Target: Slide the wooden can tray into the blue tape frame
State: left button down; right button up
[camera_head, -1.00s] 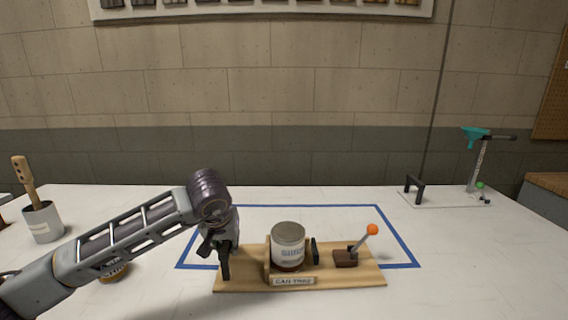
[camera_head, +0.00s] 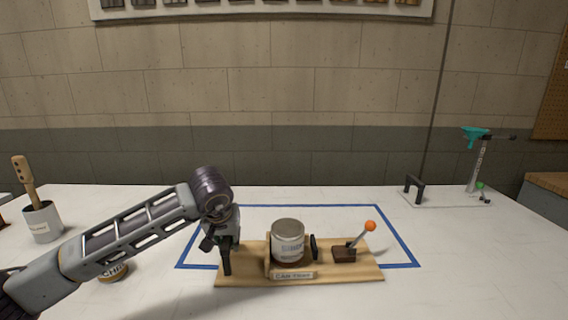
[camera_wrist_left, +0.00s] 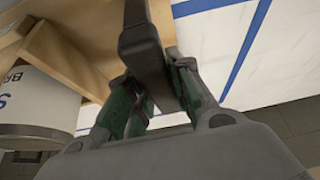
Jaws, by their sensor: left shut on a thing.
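The wooden can tray (camera_head: 330,275) carries a grey-white can (camera_head: 288,240), a small black upright piece (camera_head: 314,247) and a lever with an orange ball (camera_head: 370,226). Its front edge lies outside the front line of the blue tape frame (camera_head: 300,206), while its back part overlaps the frame's inside. My left gripper (camera_head: 227,262) is at the tray's left end, shut on a black handle there. In the left wrist view the handle (camera_wrist_left: 140,45) sits between the fingers, with the wooden tray (camera_wrist_left: 75,60) and can (camera_wrist_left: 35,105) beside it. My right gripper is not in view.
A pot with a wooden-handled brush (camera_head: 43,222) is at the far left. A white plate (camera_head: 445,199) with a black handle and a teal-topped stand (camera_head: 478,160) are at the back right. The frame's inside behind the tray is clear.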

pick_arm(q)
jog(key=shift+w, duration=0.2)
jog(key=shift+w+p, duration=0.3)
jog(key=shift+w, duration=3.45)
jog(key=shift+w, duration=0.25)
jog(key=shift+w+p, duration=0.75)
jog(key=shift+w, duration=1.95)
